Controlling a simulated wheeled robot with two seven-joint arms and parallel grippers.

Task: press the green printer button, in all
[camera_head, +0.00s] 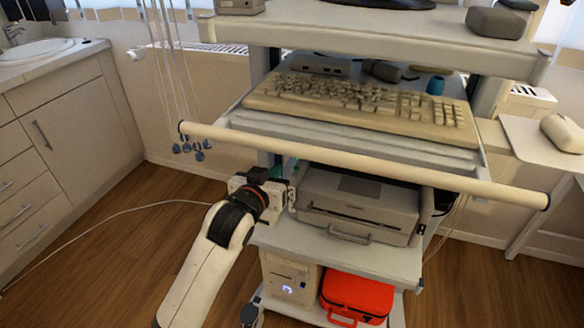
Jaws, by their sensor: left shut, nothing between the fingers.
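The grey printer (362,204) sits on the cart's middle shelf, below the keyboard tray. My left gripper (288,178) is at the printer's upper left, under the cart's front bar. It is shut with nothing seen between its fingers, and its fingertips are hard to make out. A small green patch shows close to the gripper, but I cannot tell whether it is the button. I cannot tell whether the gripper touches the printer. My right gripper is not in view.
A beige keyboard (365,108) lies on the tray above, behind a long cream bar (360,165). A computer tower (290,278) and a red case (357,295) stand on the bottom shelf. Cords with blue ends (192,147) hang at the left.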

